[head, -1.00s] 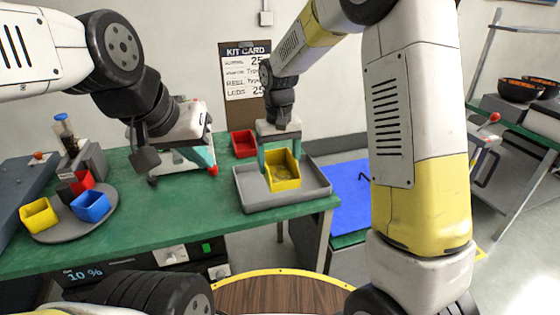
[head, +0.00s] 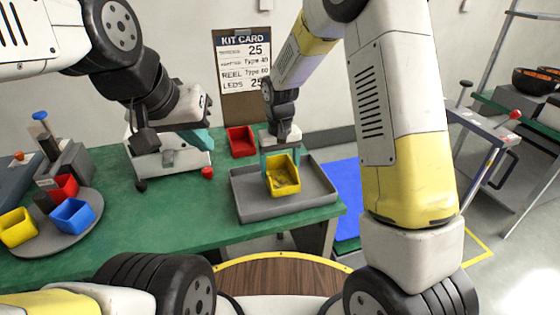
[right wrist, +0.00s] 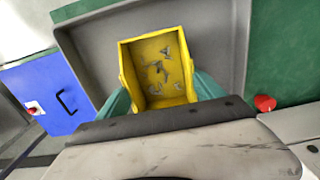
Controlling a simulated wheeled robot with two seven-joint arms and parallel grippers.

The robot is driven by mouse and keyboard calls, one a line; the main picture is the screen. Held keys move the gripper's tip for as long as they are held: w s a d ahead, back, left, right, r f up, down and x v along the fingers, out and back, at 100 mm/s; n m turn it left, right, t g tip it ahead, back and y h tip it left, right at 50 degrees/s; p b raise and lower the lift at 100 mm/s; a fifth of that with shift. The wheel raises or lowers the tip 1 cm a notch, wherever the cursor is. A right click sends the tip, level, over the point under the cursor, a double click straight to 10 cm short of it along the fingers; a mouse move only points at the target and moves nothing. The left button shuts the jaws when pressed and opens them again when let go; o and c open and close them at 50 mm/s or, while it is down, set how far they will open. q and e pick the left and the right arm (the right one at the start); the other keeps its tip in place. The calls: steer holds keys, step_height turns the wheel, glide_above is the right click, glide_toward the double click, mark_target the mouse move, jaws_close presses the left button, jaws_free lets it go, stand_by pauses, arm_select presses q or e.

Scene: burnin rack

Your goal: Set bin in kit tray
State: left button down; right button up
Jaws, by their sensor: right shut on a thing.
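A yellow bin (head: 283,178) with several small grey metal pieces inside is held over the grey kit tray (head: 250,210), within its rim in the head view. I cannot tell whether its base touches the tray floor. My right gripper (head: 280,150) has its teal fingers on both sides of the bin, shut on it. The right wrist view shows the bin (right wrist: 160,98) between the fingers and the tray (right wrist: 90,50) behind it. My left gripper (head: 197,140) is by the white device on the bench; its finger opening is not clear.
A red bin (head: 242,142) stands behind the tray. A grey round turntable (head: 60,242) at left holds yellow, blue and red bins. A white device (head: 150,165) with a red knob stands mid-bench. A blue panel (head: 346,195) is right of the tray. Green bench in front is clear.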

mark_target(280, 175)
steer(key=shift+f, duration=1.15)
steer(key=shift+f, duration=0.15)
steer(key=o, duration=1.6)
steer(key=shift+c, duration=0.2)
